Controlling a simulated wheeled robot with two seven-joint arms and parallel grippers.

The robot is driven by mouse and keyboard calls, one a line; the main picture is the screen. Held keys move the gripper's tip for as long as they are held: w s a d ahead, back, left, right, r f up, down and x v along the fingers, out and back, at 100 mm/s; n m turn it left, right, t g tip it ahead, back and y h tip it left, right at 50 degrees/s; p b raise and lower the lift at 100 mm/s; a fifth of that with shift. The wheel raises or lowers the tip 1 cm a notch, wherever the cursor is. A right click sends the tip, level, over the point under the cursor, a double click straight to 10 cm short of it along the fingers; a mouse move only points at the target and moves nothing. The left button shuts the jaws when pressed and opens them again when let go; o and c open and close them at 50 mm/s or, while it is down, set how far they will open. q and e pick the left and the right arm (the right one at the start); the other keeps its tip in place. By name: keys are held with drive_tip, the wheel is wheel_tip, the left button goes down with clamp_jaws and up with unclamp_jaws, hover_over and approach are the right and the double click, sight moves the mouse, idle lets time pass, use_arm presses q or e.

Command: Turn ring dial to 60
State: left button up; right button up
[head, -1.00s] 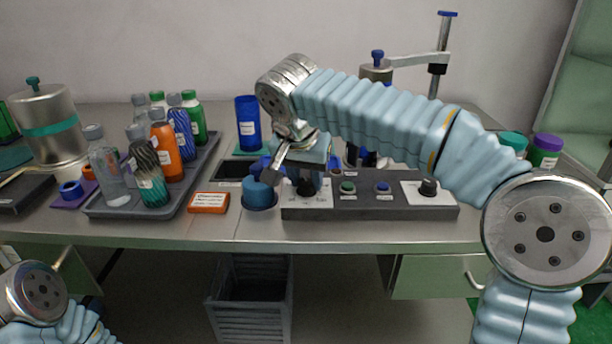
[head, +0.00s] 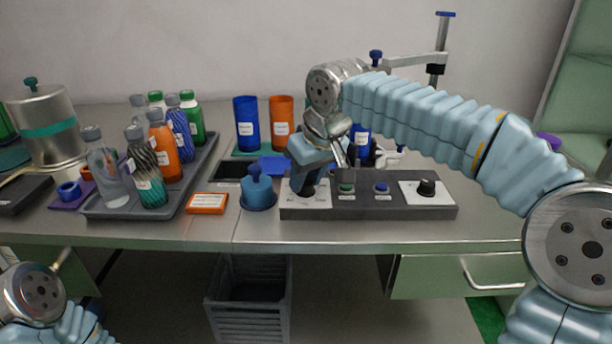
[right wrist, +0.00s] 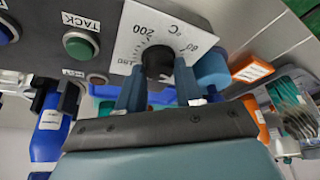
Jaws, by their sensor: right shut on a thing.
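A dial with a black knob (right wrist: 158,60) sits on a white plate marked °C and 200 at the left end of the dark control panel (head: 370,207). My right gripper (head: 308,190) comes down on this knob in the head view. In the right wrist view its two fingers (right wrist: 158,78) stand on either side of the knob, shut on it. The pointer's exact reading is hidden. A second black knob (head: 427,187) on a white plate is at the panel's right end, untouched; I cannot read its scale. My left arm shows at the lower left, its gripper out of sight.
Green (head: 346,188) and blue (head: 381,187) buttons lie between the dials. A blue handled piece (head: 257,192) stands close left of the panel, near an orange labelled box (head: 207,203). A grey tray (head: 110,208) holds several bottles. Blue and orange cups (head: 282,122) stand behind.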

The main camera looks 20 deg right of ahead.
drive_tip(key=n+y, duration=0.1)
drive_tip(key=n, duration=0.2)
drive_tip(key=n+g+y, duration=0.1)
drive_tip(key=n, duration=0.2)
drive_tip(key=shift+w+d+g, duration=0.1)
drive_tip(key=shift+d+g, duration=0.05)
drive_tip(key=shift+g, duration=0.15)
drive_tip(key=n+g, duration=0.1)
drive_tip(key=n, duration=0.2)
drive_tip(key=n+g+y, duration=0.1)
drive_tip(key=n, duration=0.2)
drive_tip(key=shift+w, duration=0.1)
idle(0.3)
drive_tip(key=o, duration=1)
drive_tip(key=shift+o, duration=0.2)
